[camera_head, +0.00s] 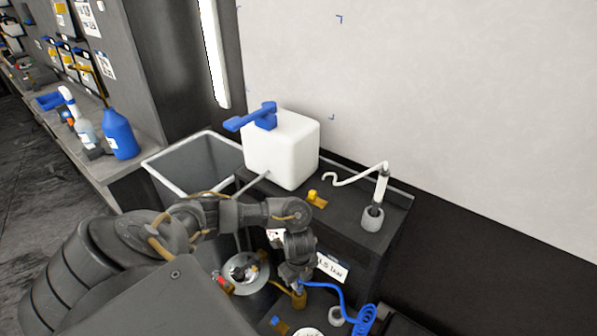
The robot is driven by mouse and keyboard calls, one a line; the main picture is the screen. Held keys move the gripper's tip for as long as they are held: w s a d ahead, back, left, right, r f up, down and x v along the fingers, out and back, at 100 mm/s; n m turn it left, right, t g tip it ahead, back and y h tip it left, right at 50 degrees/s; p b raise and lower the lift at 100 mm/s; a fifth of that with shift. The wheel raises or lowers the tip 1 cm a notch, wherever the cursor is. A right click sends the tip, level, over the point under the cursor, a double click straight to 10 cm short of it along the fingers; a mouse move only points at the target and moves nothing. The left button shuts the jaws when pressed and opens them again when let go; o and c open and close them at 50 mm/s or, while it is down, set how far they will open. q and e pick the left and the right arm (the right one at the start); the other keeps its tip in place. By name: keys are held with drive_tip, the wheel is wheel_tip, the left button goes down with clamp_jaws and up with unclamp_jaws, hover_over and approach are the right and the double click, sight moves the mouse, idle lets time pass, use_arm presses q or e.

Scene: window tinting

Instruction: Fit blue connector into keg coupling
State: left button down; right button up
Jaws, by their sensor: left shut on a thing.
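My left gripper (298,284) reaches down at the lower middle and is shut on the blue connector, which is mostly hidden by the fingers. A blue hose (338,292) runs from it to the right and curls downward. A small brass-coloured fitting (299,301), which looks like the keg coupling, stands right below the fingertips. I cannot tell whether the connector touches it or is inside it. My right gripper is not in view.
A white tank (282,150) with a blue handle stands on a dark cabinet, beside a grey bin (190,160). A wand (381,188) stands in a grey holder (372,218) to the right. A round metal vessel (246,271) is left of my gripper. A blue bottle (120,135) stands on the left bench.

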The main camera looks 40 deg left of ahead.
sight(299, 285)
use_arm(q)
drive_tip(key=shift+f+b, duration=0.35)
drive_tip(key=shift+f, duration=1.7)
drive_tip(key=c, duration=1.3)
unclamp_jaws()
drive_tip(key=shift+o, duration=0.2)
drive_tip(key=shift+r, duration=0.15)
wheel_tip(299, 285, up, 12)
drive_tip(key=p, duration=0.4)
drive_tip(key=shift+p, duration=0.3)
